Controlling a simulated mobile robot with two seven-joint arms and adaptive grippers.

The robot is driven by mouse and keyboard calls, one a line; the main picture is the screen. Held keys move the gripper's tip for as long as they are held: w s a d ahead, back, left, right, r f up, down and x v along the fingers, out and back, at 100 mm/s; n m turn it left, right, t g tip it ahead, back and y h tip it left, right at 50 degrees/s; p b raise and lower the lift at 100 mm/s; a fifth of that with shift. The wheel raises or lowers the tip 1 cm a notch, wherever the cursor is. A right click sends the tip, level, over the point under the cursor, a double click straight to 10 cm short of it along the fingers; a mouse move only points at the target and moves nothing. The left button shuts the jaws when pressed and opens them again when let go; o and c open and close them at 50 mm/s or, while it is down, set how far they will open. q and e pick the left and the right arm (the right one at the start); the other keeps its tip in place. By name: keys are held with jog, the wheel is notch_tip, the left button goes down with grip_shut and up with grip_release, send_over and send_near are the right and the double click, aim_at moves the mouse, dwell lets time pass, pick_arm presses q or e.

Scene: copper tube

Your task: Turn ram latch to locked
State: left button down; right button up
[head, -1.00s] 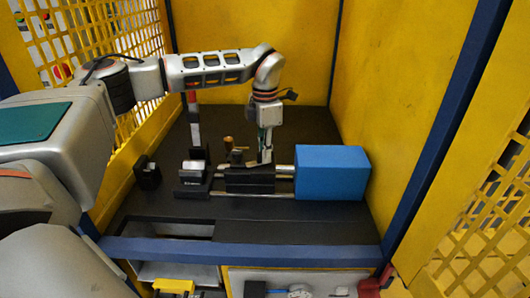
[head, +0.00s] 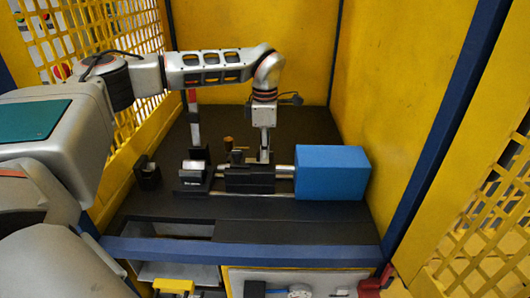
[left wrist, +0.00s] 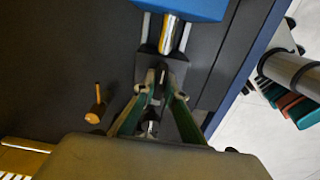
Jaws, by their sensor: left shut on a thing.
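The ram unit has a blue block (head: 331,172), silver rods and a black carriage (head: 248,180). The blue block also shows at the top of the left wrist view (left wrist: 190,8), with a shiny rod (left wrist: 171,34) running from it to the carriage. My left gripper (head: 265,156) points down onto the carriage's right part. In the left wrist view its green-sided fingers (left wrist: 160,92) close on a small part on top of the carriage, which I take to be the ram latch. The fingers mostly hide it, so its exact angle cannot be told. My right gripper is not in view.
An upright copper-coloured piece (head: 228,143) stands just left of the gripper; it also shows in the left wrist view (left wrist: 97,112). A black clamp block (head: 193,175) and a small black block (head: 147,175) stand further left. Yellow walls enclose the dark table.

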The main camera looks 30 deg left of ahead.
pick_arm(q)
jog(key=c, duration=2.1)
grip_release()
jog(key=shift+r, duration=0.15)
notch_tip(320, 180, up, 12)
jog(key=shift+f, duration=0.15)
